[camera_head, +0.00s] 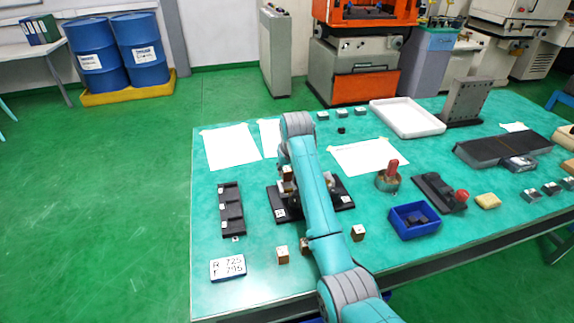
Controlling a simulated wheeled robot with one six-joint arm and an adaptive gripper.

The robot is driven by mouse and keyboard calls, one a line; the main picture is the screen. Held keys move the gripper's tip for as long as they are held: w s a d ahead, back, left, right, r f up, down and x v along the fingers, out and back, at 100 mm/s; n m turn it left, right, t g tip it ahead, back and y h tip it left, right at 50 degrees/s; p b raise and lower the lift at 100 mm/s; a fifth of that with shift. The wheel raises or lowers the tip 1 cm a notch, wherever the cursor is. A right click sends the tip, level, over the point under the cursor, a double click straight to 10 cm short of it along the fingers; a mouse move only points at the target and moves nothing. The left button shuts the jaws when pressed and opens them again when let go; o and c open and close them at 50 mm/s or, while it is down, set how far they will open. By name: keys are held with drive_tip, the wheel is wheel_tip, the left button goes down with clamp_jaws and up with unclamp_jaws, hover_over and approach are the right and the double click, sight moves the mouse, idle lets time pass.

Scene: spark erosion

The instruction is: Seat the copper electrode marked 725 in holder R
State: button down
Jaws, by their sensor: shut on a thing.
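My gripper (285,158) is mostly hidden behind my own arm, over the black holder plate (343,202). It is shut on what seems to be a copper electrode (287,174), whose mark I cannot read. The plate's white labels are too small to tell which holder is R. My arm hides the middle of the plate, so I cannot tell whether the electrode touches a holder. Other copper blocks with pale tops stand on the table: one front left (282,256), one right (358,233), and one partly behind my arm (305,246).
A card (228,268) at front left reads "R 725" above a second line. A black rack (230,208) stands left of the plate. A white tray (440,122) is behind.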

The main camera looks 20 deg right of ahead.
drive_tip(key=shift+f, duration=1.85)
drive_tip(key=shift+f, duration=0.25)
drive_tip(key=c, duration=0.8)
unclamp_jaws()
drive_tip(key=shift+o, duration=0.2)
drive_tip(key=v, duration=1.2)
